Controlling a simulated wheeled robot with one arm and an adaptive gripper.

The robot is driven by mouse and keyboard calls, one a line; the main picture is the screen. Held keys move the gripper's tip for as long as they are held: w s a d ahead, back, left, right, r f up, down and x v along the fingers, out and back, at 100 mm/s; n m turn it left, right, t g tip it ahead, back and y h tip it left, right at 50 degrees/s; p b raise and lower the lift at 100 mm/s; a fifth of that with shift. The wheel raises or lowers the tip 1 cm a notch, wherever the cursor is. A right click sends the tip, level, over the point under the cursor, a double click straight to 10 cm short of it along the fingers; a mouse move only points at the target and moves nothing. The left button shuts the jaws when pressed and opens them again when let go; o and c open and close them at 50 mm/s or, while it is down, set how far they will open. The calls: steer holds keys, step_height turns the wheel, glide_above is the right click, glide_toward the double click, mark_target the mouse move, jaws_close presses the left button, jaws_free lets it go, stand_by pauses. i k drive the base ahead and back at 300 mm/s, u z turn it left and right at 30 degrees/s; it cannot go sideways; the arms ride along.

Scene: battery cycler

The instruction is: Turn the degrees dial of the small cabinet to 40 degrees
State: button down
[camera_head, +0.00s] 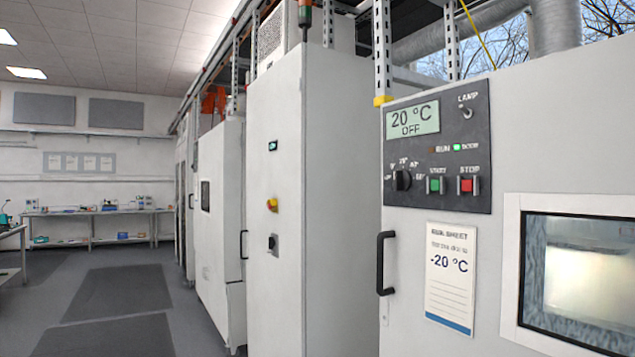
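The small cabinet (560,130) is the pale cabinet at the right, close by. Its dark control panel (455,207) carries a display (412,121) reading 20 °C and OFF. The black degrees dial (402,180) is below the display, at the panel's left. Its scale marks are too small to read surely, and I cannot tell its exact pointer position. A run sheet (450,275) on the cabinet front shows -20 °C. My gripper is not in view.
A green START button (434,185), red STOP button (467,185) and LAMP switch (466,112) share the panel. A black door handle (381,262) sticks out below left. A tall cabinet (310,200) stands left. The floor (120,290) further left has free room.

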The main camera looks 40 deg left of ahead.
mark_target(402, 179)
steer(key=u, duration=0.95)
steer(key=k, duration=0.35)
steer(key=u, duration=1.5)
steer(key=i, duration=2.4)
steer(key=z, duration=0.9)
